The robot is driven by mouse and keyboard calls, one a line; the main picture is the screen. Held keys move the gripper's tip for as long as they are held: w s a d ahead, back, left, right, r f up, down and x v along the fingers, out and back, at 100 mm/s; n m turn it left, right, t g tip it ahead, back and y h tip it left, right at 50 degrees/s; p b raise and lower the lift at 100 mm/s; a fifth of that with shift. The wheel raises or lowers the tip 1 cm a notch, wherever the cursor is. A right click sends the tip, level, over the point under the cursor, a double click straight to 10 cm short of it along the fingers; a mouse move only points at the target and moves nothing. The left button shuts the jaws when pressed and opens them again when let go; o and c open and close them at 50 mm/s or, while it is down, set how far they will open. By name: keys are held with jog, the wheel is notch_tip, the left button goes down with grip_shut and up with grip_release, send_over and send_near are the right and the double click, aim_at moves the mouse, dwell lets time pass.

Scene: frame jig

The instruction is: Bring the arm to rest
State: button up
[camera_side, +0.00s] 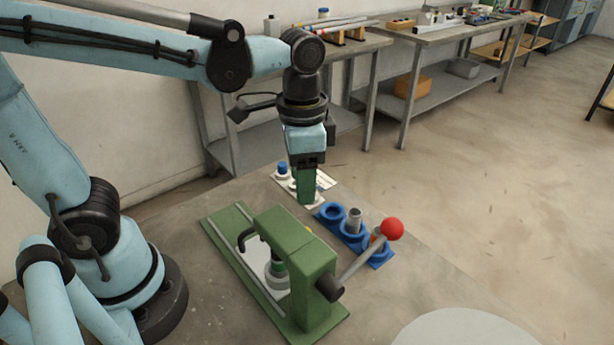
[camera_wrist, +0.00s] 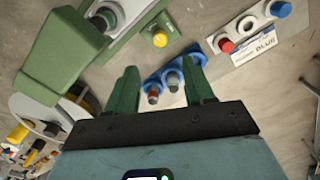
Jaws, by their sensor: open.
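My gripper (camera_side: 306,197) hangs fingers down over the table, near the white labelled tray and the blue holder. In the wrist view its two green fingers (camera_wrist: 161,88) stand apart with nothing held between them. The blue holder (camera_side: 337,212) has round sockets with pegs standing in some of them. It shows beyond and between the fingers in the wrist view (camera_wrist: 188,62). The green press (camera_side: 297,252) stands in front, with a lever ending in a red ball (camera_side: 392,229).
The white tray (camera_wrist: 263,43) carries a red-topped piece (camera_wrist: 226,45), a blue-topped piece (camera_wrist: 281,8) and a white ring. A pale round plate (camera_side: 465,330) lies at the front right. Grey benches (camera_side: 440,37) stand behind. Space above the press is open.

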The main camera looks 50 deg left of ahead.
jog(key=shift+a, duration=0.1)
jog(key=a+n+t, duration=0.5)
jog(key=a+t, duration=0.1)
jog(key=t, duration=0.1)
jog(key=shift+s+a+n, duration=0.15)
jog(key=shift+a+n, duration=0.05)
jog(key=shift+n, duration=0.2)
jog(key=shift+f, duration=0.1)
dwell(0.7)
